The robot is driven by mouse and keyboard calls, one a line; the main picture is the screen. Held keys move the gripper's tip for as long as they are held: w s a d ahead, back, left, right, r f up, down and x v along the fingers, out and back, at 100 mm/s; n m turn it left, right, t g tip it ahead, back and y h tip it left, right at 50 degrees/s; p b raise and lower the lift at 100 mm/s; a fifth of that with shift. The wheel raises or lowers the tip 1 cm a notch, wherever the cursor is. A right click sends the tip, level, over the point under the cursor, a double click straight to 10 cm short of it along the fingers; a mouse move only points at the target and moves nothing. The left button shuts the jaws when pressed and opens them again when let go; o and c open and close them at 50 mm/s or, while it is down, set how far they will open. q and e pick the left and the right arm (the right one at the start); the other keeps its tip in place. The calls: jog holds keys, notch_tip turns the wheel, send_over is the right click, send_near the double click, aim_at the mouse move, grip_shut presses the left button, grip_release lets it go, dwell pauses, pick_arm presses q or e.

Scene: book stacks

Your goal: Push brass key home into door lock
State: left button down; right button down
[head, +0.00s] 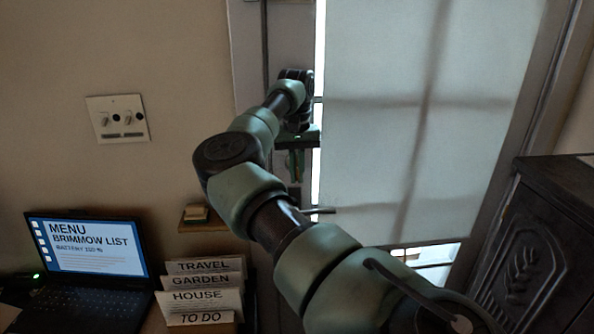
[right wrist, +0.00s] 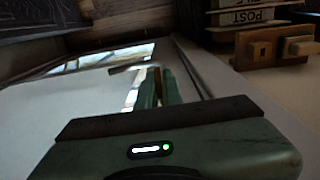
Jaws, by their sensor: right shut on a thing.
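My right gripper (head: 296,178) is at the door's left edge, with its green fingers pointing down, close together, above the lever handle (head: 320,211). In the right wrist view its fingers (right wrist: 157,72) are nearly closed, and the handle (right wrist: 125,68) shows beside their tips. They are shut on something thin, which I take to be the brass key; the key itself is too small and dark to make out. The lock is not clearly visible in either view, so I cannot tell how the key sits to it. The pale door panel (head: 420,130) fills the right. My left gripper is not in view.
A small wooden ledge (head: 203,225) sticks out left of the door. Below it stand labelled cards (head: 205,283) and an open laptop (head: 90,255). A switch plate (head: 118,118) is on the wall. A dark carved cabinet (head: 545,245) stands at the right.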

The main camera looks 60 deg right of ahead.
jog(key=shift+w+d+p, duration=0.55)
jog(key=shift+d+p, duration=0.2)
jog(key=c, duration=1.5)
grip_release()
notch_tip(320, 180, up, 8)
jog(key=p, duration=0.6)
jog(key=shift+f, duration=0.1)
jog(key=shift+w, duration=0.1)
